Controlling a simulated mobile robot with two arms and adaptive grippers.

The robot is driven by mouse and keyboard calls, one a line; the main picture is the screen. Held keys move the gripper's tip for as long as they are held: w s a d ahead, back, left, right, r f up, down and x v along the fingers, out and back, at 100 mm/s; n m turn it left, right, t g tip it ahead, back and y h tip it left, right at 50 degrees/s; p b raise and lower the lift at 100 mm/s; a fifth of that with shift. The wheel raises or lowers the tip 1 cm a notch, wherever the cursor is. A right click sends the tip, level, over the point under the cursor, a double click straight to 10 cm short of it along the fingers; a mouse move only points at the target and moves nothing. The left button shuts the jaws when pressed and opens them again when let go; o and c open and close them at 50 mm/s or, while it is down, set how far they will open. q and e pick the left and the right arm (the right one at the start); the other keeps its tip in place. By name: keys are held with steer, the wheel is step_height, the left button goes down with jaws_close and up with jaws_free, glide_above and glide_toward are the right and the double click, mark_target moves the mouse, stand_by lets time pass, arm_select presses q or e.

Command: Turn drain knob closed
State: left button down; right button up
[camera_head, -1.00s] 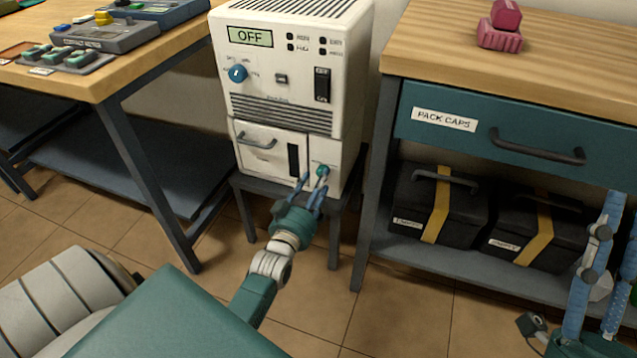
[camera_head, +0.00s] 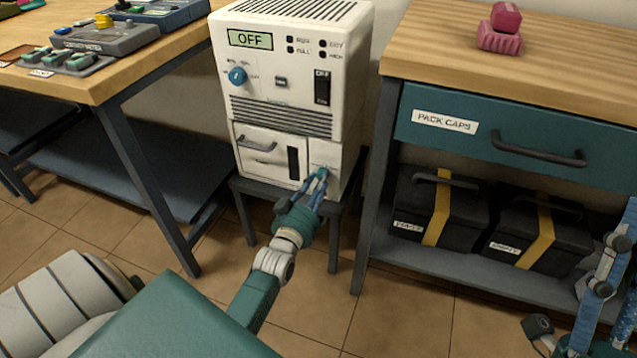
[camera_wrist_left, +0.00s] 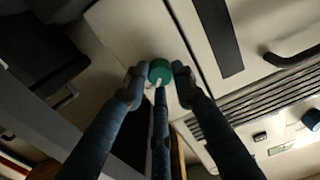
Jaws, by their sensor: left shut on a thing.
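The drain knob (camera_head: 323,173) is a small green knob low on the right front panel of the white dehumidifier-like machine (camera_head: 322,148). My left gripper (camera_head: 317,181) is at the knob, and its blue fingers hide much of it. In the left wrist view, the green knob (camera_wrist_left: 160,70), with a pale pointer mark, sits between the fingertips of my left gripper (camera_wrist_left: 158,78), which is shut on it. My right gripper (camera_head: 605,275) shows only partly at the right edge, away from the machine; its fingertips are not clear.
The machine's display reads OFF, and it stands on a dark stand (camera_head: 290,198). A wooden bench (camera_head: 150,75) is at left. A workbench with a teal drawer (camera_head: 490,130) is close on the right, with black cases (camera_head: 437,207) on its shelf. Tiled floor is open in front.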

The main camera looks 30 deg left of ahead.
arm_select(q)
steer(key=shift+d+f+n+p, duration=0.1)
steer(key=shift+n+p, duration=1.1)
steer(key=shift+n, duration=3.3)
steer(key=shift+f+n+p, duration=0.1)
steer(key=shift+n+p, duration=1.05)
steer(key=shift+n, duration=3.35)
arm_select(e)
steer(key=w+f+g+h, duration=0.1)
steer(key=w+f+g, duration=0.2)
steer(key=f, duration=0.4)
steer(key=w+f+g+h, duration=0.2)
steer(key=f+g, duration=0.3)
steer(key=f, duration=0.3)
steer(key=w+f+g+h, duration=0.1)
steer(key=w+f+g, duration=0.2)
steer(key=f, duration=0.4)
steer(key=shift+w+d+f+g, duration=0.25)
steer(key=shift+w+f+g, duration=0.15)
steer(key=shift+g, duration=0.3)
arm_select(q)
steer(key=c, duration=1.4)
jaws_free()
steer(key=shift+r, duration=0.1)
